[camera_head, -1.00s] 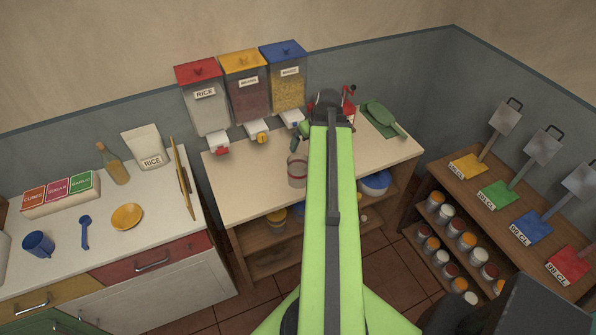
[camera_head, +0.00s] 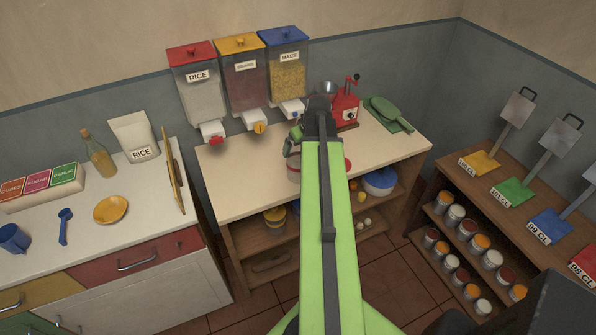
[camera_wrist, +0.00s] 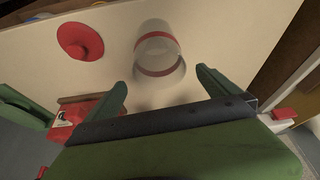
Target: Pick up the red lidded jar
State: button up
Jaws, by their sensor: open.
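A clear jar (camera_wrist: 160,60) with red bands stands on the counter, in the upper middle of the wrist view. In the head view the jar (camera_head: 293,168) is mostly hidden behind my arm. A round red lid-like disc with a knob (camera_wrist: 80,40) lies on the counter apart from the jar; its edge shows right of my arm in the head view (camera_head: 347,164). My gripper (camera_wrist: 161,80) is open and empty. The jar lies just ahead of the gap between its green fingers. In the head view one green finger (camera_head: 293,141) shows above the jar.
Rice (camera_head: 196,90), middle (camera_head: 244,75) and maize (camera_head: 287,72) dispensers hang behind the counter (camera_head: 225,185). The counter's left part is clear.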

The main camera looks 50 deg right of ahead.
aim_at(299, 151)
jog(key=b+x, duration=0.2)
jog(key=x, duration=0.2)
jog(key=c, duration=2.1)
jog(key=shift+o, duration=0.2)
jog(key=shift+r, duration=0.1)
